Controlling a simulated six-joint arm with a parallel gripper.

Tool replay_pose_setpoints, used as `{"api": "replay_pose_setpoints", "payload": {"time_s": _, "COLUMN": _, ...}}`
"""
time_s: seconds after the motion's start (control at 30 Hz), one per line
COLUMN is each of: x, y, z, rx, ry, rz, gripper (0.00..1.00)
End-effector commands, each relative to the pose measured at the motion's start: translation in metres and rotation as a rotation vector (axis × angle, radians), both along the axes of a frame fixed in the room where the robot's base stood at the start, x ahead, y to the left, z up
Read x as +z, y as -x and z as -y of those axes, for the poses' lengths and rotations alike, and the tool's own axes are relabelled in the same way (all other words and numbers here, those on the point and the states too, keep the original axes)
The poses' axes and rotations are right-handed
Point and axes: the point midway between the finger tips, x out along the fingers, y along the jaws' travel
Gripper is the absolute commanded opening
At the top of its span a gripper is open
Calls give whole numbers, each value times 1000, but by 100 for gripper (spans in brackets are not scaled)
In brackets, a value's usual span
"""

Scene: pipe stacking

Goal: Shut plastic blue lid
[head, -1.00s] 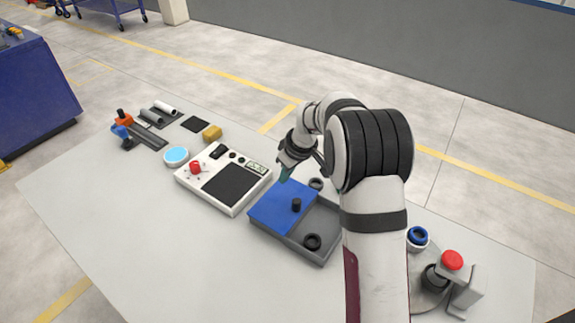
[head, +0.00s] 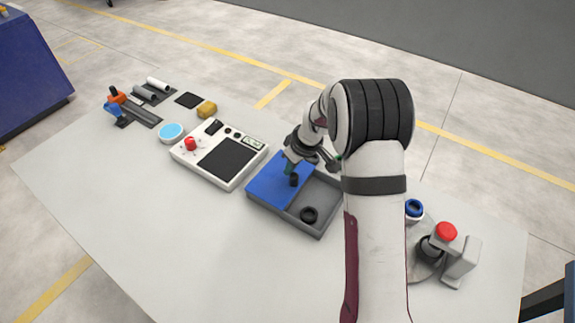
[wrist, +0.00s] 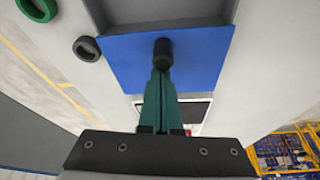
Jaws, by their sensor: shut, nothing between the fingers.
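The blue lid (head: 268,187) lies over the left part of a grey open box (head: 288,220); the right part of the box is uncovered. A black knob (head: 294,180) stands upright on the lid near its uncovered-side edge. The lid (wrist: 205,65) and knob (wrist: 162,50) also show in the wrist view. My gripper (head: 288,169) is low over the lid, on the left/far side of the knob. In the wrist view its green fingers (wrist: 160,74) are together and empty, tips right beside the knob. I cannot tell whether they touch it.
A black ring (head: 309,215) lies in the uncovered part of the box. A white control panel (head: 222,153) stands just left of the box. A blue ring (head: 414,208) and a red button (head: 446,232) are at right. The front left table is clear.

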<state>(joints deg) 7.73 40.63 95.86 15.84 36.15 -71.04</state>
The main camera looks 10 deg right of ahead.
Motion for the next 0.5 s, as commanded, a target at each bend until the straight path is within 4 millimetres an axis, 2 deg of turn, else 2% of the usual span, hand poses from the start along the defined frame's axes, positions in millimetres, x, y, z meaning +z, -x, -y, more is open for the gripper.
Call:
{"api": "replay_pose_setpoints", "payload": {"time_s": 0.3, "x": 0, "y": 59, "z": 60, "rx": -7, "ry": 0, "rz": -4, "gripper": 0}}
{"api": "replay_pose_setpoints", "payload": {"time_s": 0.5, "x": 0, "y": 80, "z": 80, "rx": -4, "ry": 0, "rz": -2, "gripper": 0}}
